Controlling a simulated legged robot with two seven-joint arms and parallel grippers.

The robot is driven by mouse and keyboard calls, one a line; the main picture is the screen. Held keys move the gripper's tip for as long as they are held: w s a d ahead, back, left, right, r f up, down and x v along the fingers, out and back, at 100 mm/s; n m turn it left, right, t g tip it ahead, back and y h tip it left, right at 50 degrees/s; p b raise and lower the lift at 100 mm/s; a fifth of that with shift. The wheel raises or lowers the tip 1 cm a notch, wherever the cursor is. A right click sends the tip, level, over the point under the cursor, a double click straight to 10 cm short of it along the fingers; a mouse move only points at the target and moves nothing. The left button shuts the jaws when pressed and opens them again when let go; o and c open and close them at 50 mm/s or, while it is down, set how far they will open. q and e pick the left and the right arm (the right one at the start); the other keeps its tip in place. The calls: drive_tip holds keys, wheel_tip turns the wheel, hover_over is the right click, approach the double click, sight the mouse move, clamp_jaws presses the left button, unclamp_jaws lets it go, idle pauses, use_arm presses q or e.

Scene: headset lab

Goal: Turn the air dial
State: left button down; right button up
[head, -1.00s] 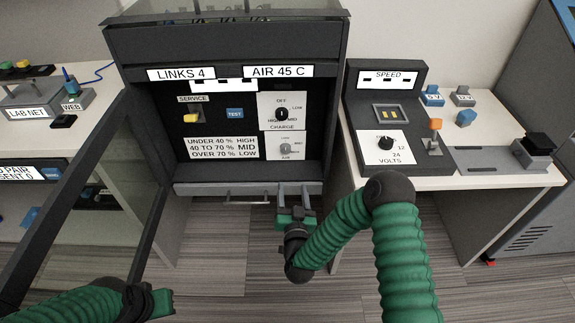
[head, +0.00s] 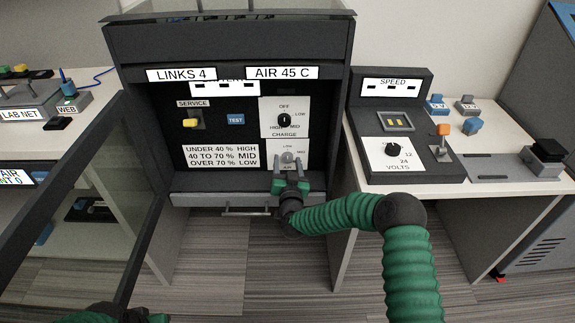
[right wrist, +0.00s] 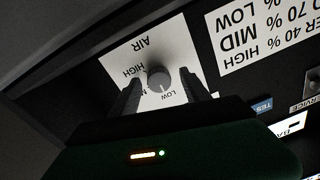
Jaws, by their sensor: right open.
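The air dial (head: 287,157) is a small grey knob on a white plate, low on the right of the black cabinet panel. In the right wrist view the dial (right wrist: 160,78) sits in front of my fingers, with LOW, HIGH and AIR printed around it upside down. My right gripper (head: 290,184) is open just below the dial in the head view. In the right wrist view its two fingers (right wrist: 158,92) point at the dial, one on each side; I cannot tell whether they touch it. My left gripper (head: 145,317) is partly cut off at the bottom left.
The black charge dial (head: 284,119) is right above the air dial. A ledge (head: 215,199) with a handle runs below the panel. An open glass door (head: 85,205) stands at the left. A desk with a VOLTS box (head: 391,150) is at the right.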

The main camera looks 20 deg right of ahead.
drive_tip(key=shift+d+f, duration=0.1)
drive_tip(key=shift+d, duration=0.05)
clamp_jaws()
drive_tip(key=shift+m, duration=0.3)
drive_tip(key=m+p, duration=0.1)
drive_tip(key=m, duration=0.9)
drive_tip(key=m+h, duration=0.1)
drive_tip(key=m, duration=0.4)
drive_tip(key=shift+f+m, duration=0.15)
drive_tip(key=shift+m, duration=0.25)
drive_tip(key=m, duration=0.6)
drive_tip(key=shift+s+f, duration=0.1)
